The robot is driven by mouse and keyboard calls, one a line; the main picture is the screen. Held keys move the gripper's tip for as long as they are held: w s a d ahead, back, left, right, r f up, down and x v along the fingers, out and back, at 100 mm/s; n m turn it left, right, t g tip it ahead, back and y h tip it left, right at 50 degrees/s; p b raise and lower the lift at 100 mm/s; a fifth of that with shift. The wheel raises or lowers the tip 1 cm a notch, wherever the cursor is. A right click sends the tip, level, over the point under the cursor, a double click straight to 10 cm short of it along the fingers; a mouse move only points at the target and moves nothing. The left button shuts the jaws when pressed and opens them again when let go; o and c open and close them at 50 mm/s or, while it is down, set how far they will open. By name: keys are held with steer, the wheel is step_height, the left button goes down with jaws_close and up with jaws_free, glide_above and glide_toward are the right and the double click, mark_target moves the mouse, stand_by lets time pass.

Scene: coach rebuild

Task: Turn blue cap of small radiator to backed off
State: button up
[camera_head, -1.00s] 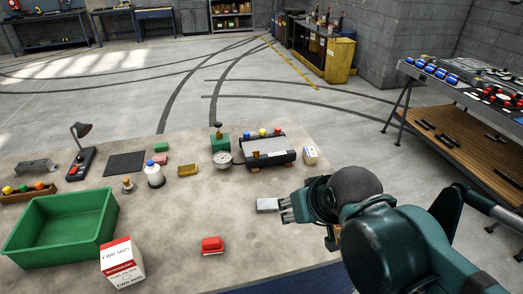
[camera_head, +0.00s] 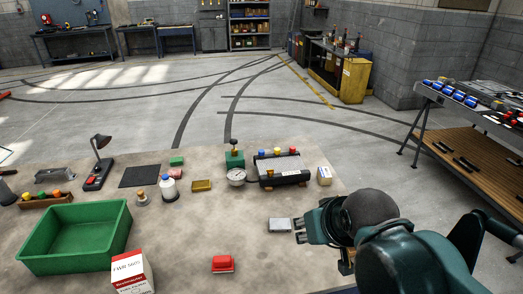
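The small radiator (camera_head: 284,168) is a dark block with a pale top plate on the bench, right of the middle. Along its back edge are a blue cap (camera_head: 261,153), a yellow cap (camera_head: 277,151) and a red cap (camera_head: 292,150). The blue cap is leftmost; its turned position is too small to tell. My gripper (camera_head: 300,231) is at the right of the bench, nearer than the radiator and apart from it. Its fingers point left, look spread and hold nothing visible. My arm hides part of the bench's right end.
A grey box (camera_head: 280,225) lies just left of my fingertips. A green pump with a gauge (camera_head: 236,177) stands left of the radiator, a small white-yellow box (camera_head: 325,176) right of it. A red block (camera_head: 222,264) and green bin (camera_head: 75,236) are nearer. Bench between gripper and radiator looks clear.

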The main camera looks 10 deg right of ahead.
steer(key=w+a+r+m+g+p, duration=0.1)
steer(key=w+r+m+g+p, duration=0.3)
steer(key=w, duration=0.9)
steer(key=w+a+r+m+t+p, duration=0.1)
steer(key=w+r+m+p, duration=0.1)
steer(key=w+r+p, duration=0.75)
steer(key=m+g+p, duration=0.4)
steer(key=m+p, duration=0.1)
steer(key=p, duration=0.1)
glide_above(261, 151)
steer(key=shift+w+f, duration=0.1)
steer(key=shift+f, duration=5.8)
steer(key=shift+f, duration=0.2)
steer(key=shift+f, duration=3.7)
